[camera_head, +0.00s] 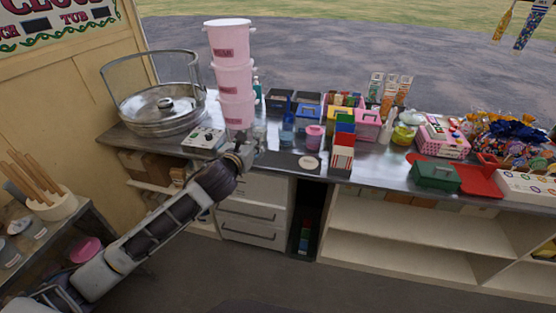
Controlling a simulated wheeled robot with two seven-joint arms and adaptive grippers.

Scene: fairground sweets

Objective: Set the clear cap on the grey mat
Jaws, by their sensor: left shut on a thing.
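My left gripper (244,149) reaches in from the lower left to the front of the steel counter, just left of the grey mat. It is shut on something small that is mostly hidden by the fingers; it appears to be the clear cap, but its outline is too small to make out. The dark grey mat (275,160) lies flat near the counter's front edge, with a pale round disc (308,162) at its right end. My right gripper is not in view.
A stack of pink tubs (234,75) stands right behind the left gripper, with a large steel pan (162,108) to the left.

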